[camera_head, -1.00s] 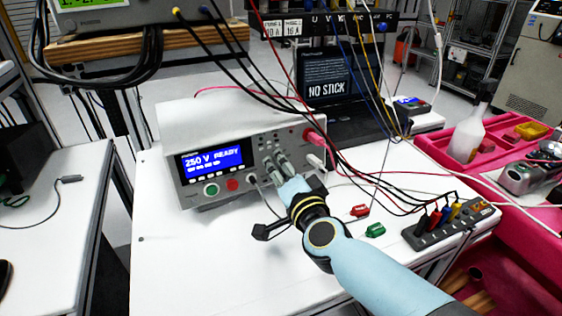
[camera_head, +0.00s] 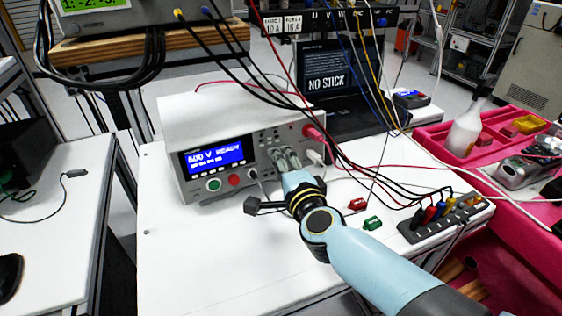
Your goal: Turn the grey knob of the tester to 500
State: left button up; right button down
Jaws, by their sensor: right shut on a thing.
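The tester (camera_head: 200,112) is a white and grey box on the white table. Its blue display (camera_head: 215,157) appears to read "500 V READY", with the first digit a little blurred. My right gripper (camera_head: 284,158) is at the right part of the tester's front panel, its fingers shut on the grey knob. The fingers hide the knob, so its pointer cannot be seen. My left gripper is not in view.
A green button (camera_head: 213,184) and a red button (camera_head: 234,180) sit below the display. Cables hang across the tester's right side.

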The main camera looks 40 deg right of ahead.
dwell(0.3)
jog(key=c, duration=1)
grip_release()
jog(key=shift+s, duration=0.1)
jog(key=v, duration=1.2)
jog(key=shift+f, duration=0.1)
